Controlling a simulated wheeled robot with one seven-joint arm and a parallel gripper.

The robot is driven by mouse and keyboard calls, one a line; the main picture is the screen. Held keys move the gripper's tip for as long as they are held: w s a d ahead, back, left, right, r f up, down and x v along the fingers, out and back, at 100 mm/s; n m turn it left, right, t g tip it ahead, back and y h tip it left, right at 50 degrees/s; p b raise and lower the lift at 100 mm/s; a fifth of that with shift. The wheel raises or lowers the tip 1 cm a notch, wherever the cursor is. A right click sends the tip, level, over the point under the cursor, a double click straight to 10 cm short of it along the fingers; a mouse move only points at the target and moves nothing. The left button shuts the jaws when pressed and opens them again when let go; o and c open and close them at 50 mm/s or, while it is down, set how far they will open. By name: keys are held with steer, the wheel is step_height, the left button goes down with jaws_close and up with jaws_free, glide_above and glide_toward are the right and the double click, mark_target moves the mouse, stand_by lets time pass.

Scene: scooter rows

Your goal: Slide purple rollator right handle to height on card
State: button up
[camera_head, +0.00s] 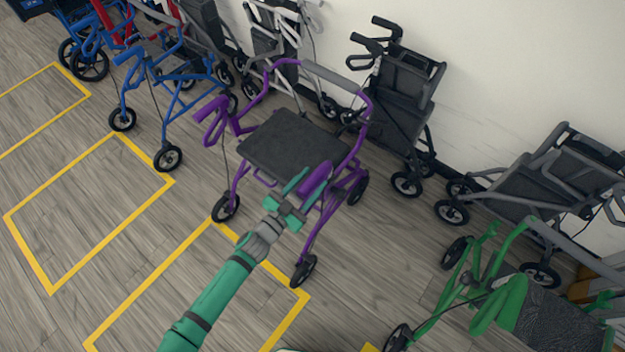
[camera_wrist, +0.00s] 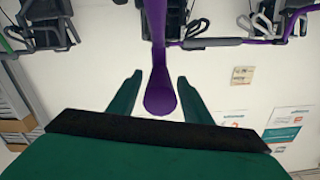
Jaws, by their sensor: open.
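The purple rollator (camera_head: 358,110) stands in the middle of the head view, with a dark seat and two purple handles. Its handle nearer my arm (camera_head: 316,177) is at my gripper (camera_head: 300,188). In the wrist view the purple handle (camera_wrist: 160,95) points towards me between the two green fingers of my gripper (camera_wrist: 160,98). The fingers are open, with a gap on each side of the handle. Several cards show on the white wall in the wrist view, among them a beige one (camera_wrist: 243,75) and a white and green one (camera_wrist: 281,135); their text is too small to read.
A blue rollator (camera_head: 178,98) stands to the left, a dark grey one (camera_head: 400,100) behind against the wall, and a green one (camera_head: 490,300) at the lower right. Yellow floor outlines (camera_head: 307,297) mark mostly bare floor in front of the row.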

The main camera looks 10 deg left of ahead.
steer(key=v, duration=1)
steer(key=shift+d, duration=0.1)
steer(key=s+d+f+n+y, duration=0.1)
steer(key=s+y, duration=0.1)
steer(key=s, duration=0.7)
steer(key=s+d+n+y, duration=0.2)
steer(key=s, duration=0.7)
steer(key=s+d+r+n+y, duration=0.4)
steer(key=s+d+r+n, duration=0.1)
steer(key=s+d+r, duration=0.3)
steer(key=shift+s+d+y, duration=0.3)
steer(key=shift+s+d, duration=0.2)
steer(key=shift+d, duration=0.55)
steer(key=shift+a+r, duration=0.15)
